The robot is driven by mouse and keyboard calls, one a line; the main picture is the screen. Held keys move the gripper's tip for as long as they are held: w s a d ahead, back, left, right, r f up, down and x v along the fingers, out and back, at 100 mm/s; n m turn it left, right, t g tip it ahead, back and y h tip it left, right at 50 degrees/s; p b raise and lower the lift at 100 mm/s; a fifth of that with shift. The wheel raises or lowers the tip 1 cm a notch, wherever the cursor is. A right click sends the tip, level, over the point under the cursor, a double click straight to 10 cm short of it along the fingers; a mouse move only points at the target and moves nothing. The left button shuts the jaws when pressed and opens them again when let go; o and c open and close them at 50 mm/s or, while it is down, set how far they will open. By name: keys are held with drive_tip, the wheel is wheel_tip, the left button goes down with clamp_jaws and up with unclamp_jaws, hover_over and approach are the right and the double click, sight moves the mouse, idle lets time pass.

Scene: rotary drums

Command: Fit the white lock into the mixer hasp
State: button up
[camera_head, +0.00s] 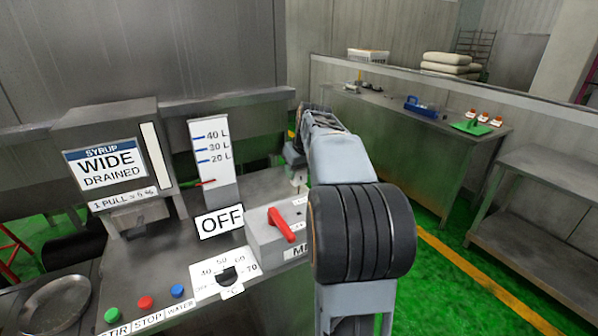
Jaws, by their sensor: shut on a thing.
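The mixer switch box (268,243) is grey, with a red handle (281,225) set at a slant and a label starting "MI" partly hidden behind my arm. I cannot make out the hasp itself. My gripper (297,166) is small in the picture, beyond the box at the far end of my arm, and pointing down. It is shut on a small pale thing that looks like the white lock, mostly hidden and too small to be sure. The gripper is apart from the red handle in the picture.
A level gauge (211,160) and syrup dispenser (112,165) stand on the panel at left, with buttons (146,302) and a dial (228,276) in front. Across the green floor, a bench (400,150) carries a blue crate (421,107) and a green board (471,128) near red-and-white pieces.

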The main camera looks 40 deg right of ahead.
sight(301, 183)
drive_tip(key=shift+s, duration=0.15)
drive_tip(key=shift+f+b, duration=0.25)
drive_tip(key=shift+b, duration=0.05)
drive_tip(key=shift+f+b, duration=2.05)
drive_tip(key=shift+f, duration=0.6)
drive_tip(key=shift+f+b, duration=1.9)
drive_tip(key=shift+f, duration=0.75)
drive_tip(key=o, duration=1)
drive_tip(key=p+v, duration=0.1)
drive_tip(key=v, duration=1.3)
drive_tip(key=shift+a, duration=0.1)
